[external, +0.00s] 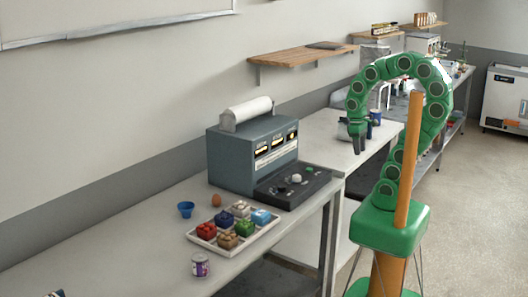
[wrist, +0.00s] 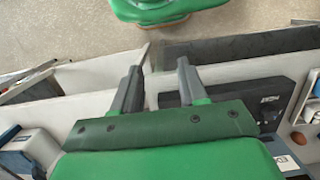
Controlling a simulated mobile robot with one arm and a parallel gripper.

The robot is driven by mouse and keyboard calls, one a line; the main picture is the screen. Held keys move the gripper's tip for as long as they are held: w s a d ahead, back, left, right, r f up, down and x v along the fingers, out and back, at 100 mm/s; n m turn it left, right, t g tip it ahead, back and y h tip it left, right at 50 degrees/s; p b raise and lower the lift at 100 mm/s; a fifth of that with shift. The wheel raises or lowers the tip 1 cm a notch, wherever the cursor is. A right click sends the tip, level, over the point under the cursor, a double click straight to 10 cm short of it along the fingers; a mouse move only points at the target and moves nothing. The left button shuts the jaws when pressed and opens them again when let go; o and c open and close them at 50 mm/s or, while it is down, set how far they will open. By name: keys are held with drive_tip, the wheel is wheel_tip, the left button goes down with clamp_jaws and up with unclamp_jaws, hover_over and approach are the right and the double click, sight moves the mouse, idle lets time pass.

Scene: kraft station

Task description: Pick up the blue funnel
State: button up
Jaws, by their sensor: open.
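The blue funnel (external: 186,209) is a small blue cup-like shape on the near bench, left of the tray of coloured blocks. I cannot make it out in the wrist view. My gripper (external: 357,145) hangs fingers down from the green arm, to the right of the grey machine and well away from the funnel. In the wrist view my gripper (wrist: 158,72) has its two grey fingers apart with nothing held between them.
A white tray (external: 202,243) of coloured blocks, a brown egg-like object (external: 216,200) and a labelled can (external: 200,265) are near the funnel. The bulky grey machine (external: 252,155) stands between my gripper and the funnel. The bench left of the funnel is clear.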

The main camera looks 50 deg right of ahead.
drive_tip(key=shift+o, duration=0.3)
drive_tip(key=o, duration=1)
